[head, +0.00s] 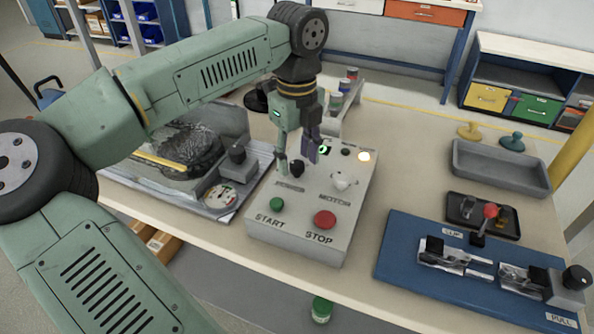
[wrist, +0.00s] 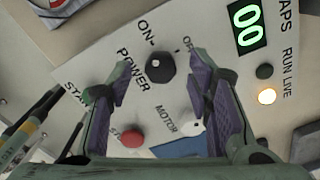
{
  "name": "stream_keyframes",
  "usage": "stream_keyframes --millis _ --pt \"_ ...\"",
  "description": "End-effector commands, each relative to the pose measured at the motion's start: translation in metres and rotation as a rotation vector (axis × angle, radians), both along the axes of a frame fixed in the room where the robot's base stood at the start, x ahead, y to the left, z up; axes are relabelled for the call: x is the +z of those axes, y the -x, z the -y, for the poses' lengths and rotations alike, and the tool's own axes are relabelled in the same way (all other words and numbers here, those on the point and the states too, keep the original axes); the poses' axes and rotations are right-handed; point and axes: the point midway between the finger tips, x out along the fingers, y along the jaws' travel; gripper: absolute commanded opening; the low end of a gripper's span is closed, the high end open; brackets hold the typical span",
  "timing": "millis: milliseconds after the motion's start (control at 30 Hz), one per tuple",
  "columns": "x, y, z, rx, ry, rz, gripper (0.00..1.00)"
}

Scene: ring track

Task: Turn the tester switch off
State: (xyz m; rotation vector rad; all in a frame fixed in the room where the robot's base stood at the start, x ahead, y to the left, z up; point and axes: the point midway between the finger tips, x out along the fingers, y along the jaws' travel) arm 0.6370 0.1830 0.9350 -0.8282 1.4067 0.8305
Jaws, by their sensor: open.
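The tester is a grey control box (head: 340,215) on the table in the head view. Its black power switch knob (wrist: 160,68) sits between ON and OFF labels in the wrist view, with a small pale mark on it; I cannot tell which label it points to. In the head view the knob (head: 297,167) is partly hidden by my gripper. My gripper (head: 297,158) is open above the box. In the wrist view its purple-padded fingers (wrist: 161,84) are on either side of the knob, apart from it. The live lamp (wrist: 267,96) glows orange and the display (wrist: 247,26) reads 00.
A white motor knob (head: 343,180), green start button (head: 277,204) and red stop button (head: 325,219) share the panel. A machine with a dark coil (head: 190,150) stands left. A blue fixture board (head: 400,262) lies right, and a grey tray (head: 500,168) behind it.

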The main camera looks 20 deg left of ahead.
Motion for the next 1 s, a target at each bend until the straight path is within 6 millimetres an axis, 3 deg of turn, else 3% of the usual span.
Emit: stream_keyframes --millis 100,400,1000 --pt "-0.0158 0.0 0.0003 0.0 0.002 0.0 0.46" --pt "-0.0168 -0.0001 0.0005 -0.001 0.001 0.0 0.46" --pt "-0.0166 -0.0003 0.0005 -0.001 0.002 0.001 0.06"
